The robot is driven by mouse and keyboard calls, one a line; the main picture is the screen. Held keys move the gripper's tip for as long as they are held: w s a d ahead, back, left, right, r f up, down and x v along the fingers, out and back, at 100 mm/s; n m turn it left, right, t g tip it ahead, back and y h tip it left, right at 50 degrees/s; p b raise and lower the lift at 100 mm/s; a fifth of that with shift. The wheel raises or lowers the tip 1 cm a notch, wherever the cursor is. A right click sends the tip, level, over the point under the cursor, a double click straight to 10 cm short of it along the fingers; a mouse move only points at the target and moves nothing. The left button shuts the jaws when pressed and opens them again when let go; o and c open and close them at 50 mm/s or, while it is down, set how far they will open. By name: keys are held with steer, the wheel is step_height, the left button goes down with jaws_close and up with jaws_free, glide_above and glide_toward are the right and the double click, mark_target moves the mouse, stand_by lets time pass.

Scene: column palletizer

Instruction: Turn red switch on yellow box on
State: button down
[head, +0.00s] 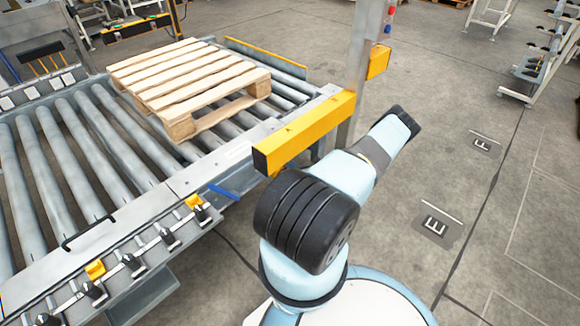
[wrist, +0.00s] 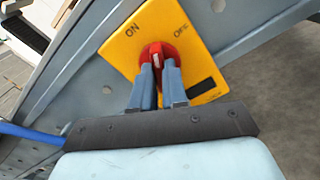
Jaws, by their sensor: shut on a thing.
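The yellow box (wrist: 205,45) is fixed to a grey metal beam in the wrist view. It carries the printed words ON at upper left and OFF at upper right, and a dark label at lower right. The red switch (wrist: 170,50) is a round knob with a small white mark at its front middle. My gripper (wrist: 158,72) is in front of the box, with its two blue-grey fingers shut on the red switch. The fingers hide the knob's lower part. In the head view my arm hides the fingers, and I cannot make out the switch.
A roller conveyor (head: 120,135) carries a wooden pallet (head: 185,80) at left in the head view. A long yellow bar (head: 300,132) and an upright grey post (head: 365,60) stand close beside my arm.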

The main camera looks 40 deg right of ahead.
steer(key=n, duration=0.5)
steer(key=shift+s+f, duration=0.1)
steer(key=shift+f, duration=0.1)
steer(key=shift+n, duration=0.3)
steer(key=c, duration=1.1)
jaws_free()
steer(key=shift+r, duration=0.1)
steer(key=shift+c, duration=0.2)
steer(key=s+d, duration=0.1)
steer(key=s, duration=1.2)
steer(key=shift+s, duration=0.35)
